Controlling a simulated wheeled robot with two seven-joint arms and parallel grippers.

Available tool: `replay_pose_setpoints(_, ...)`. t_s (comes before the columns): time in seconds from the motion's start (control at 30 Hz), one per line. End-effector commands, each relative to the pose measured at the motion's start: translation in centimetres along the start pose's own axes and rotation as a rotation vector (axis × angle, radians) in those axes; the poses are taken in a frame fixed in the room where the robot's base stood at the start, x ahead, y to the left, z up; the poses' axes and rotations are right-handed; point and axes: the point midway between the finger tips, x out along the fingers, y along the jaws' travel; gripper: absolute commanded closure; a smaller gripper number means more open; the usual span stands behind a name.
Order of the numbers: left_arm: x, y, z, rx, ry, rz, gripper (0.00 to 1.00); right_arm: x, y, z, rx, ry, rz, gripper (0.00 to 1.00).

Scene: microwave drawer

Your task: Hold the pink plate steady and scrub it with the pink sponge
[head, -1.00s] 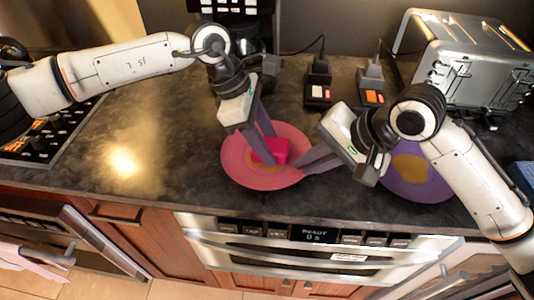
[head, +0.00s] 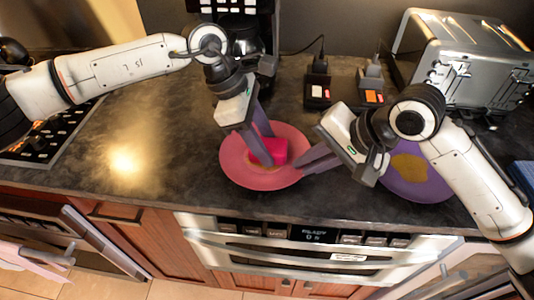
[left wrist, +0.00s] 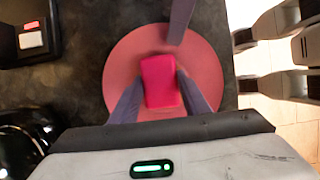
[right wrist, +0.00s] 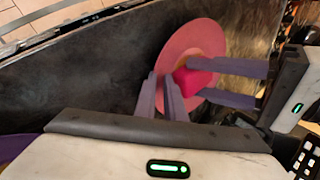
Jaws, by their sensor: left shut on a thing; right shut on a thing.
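The pink plate (head: 238,172) lies on the dark counter near its front edge, with an orange-yellow patch in its middle. The pink sponge (head: 277,151) is on the plate, over part of that patch. My left gripper (head: 264,152) is shut on the sponge from above; the left wrist view shows the sponge (left wrist: 160,80) between its fingers. My right gripper (head: 302,166) is shut on the plate's right rim, as the right wrist view shows at the plate (right wrist: 190,40).
A purple plate (head: 425,186) with a yellowish patch lies at the right, partly behind my right arm. A steel toaster (head: 465,65) stands at the back right. Two small dark boxes (head: 318,92) stand behind the plates. The counter left of the pink plate is clear.

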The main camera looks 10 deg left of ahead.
Motion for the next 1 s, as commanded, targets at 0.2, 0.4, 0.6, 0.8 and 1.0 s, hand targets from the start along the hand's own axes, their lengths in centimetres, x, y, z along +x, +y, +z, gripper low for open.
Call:
replay_pose_setpoints(0.2, -0.2, -0.1, -1.3, -0.005, 0.013, -0.004, 0.76, 0.0, 0.2, -0.2, 0.002, 0.003, 0.005, 1.0)
replay_pose_setpoints(0.4, 0.2, 0.0, -0.4, -0.005, 0.011, -0.004, 0.76, 0.0, 0.2, -0.2, 0.003, 0.004, 0.006, 1.0)
replay_pose_setpoints(0.6, 0.5, 0.0, 0.5, -0.004, 0.009, -0.003, 0.76, 0.0, 0.2, -0.1, 0.002, 0.003, 0.005, 1.0)
replay_pose_setpoints(0.8, 0.2, 0.0, -0.2, -0.006, 0.009, -0.003, 0.76, 0.0, 0.1, -0.1, 0.002, 0.003, 0.004, 1.0)
replay_pose_setpoints(1.0, -0.3, 0.0, -1.2, -0.007, 0.01, -0.003, 0.76, 0.0, 0.2, -0.1, 0.003, 0.003, 0.006, 1.0)
